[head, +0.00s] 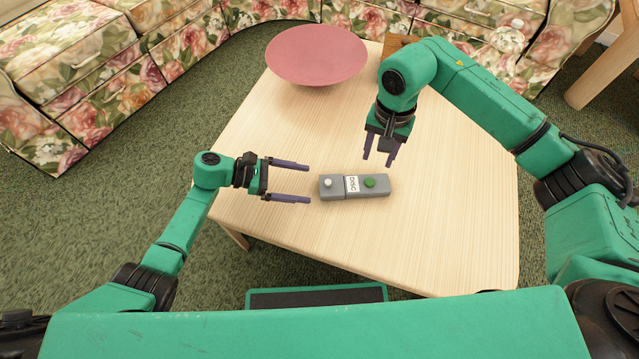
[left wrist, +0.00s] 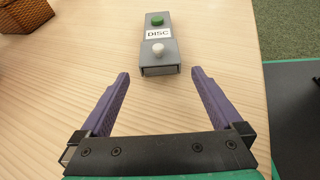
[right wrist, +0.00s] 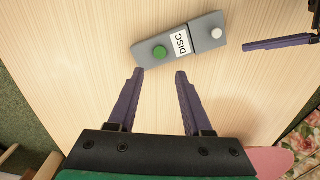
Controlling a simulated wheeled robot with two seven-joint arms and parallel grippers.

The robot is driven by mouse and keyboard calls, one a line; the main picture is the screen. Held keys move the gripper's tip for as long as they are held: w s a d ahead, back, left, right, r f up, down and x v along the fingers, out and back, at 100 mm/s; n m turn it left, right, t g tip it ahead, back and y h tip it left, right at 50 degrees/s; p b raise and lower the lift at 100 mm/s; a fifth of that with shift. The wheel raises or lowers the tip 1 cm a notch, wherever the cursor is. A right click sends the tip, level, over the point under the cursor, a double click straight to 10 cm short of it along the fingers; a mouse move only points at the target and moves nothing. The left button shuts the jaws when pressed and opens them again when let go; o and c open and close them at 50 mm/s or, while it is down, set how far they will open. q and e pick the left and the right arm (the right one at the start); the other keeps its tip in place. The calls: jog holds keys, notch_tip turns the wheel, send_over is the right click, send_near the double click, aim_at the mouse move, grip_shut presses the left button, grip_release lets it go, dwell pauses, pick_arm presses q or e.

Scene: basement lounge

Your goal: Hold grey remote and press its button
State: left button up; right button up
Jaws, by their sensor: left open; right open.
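The grey remote (head: 353,194) lies flat on the wooden table. It has a white "DISC" label, a white button (head: 328,183) near its left end and a green button (head: 370,182) near its right end. My left gripper (head: 309,184) is open and empty, just left of the remote's white-button end. In the left wrist view the remote (left wrist: 160,55) lies ahead, between the line of the fingers and apart from them. My right gripper (head: 378,163) is open and empty, behind and above the green-button end. In the right wrist view the green button (right wrist: 159,53) shows just beyond the fingertips.
The light wooden table (head: 450,220) is mostly bare around the remote. A pink bowl (head: 316,55) stands at the back. A brown woven basket (left wrist: 22,14) shows in the left wrist view. Floral sofas (head: 100,70) stand beyond the table on green carpet.

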aim_at(321, 185)
pick_arm(q)
jog(key=x, duration=0.6)
jog(key=shift+d, duration=0.1)
jog(key=c, duration=1.5)
jog(key=shift+o, duration=0.2)
pick_arm(e)
grip_shut()
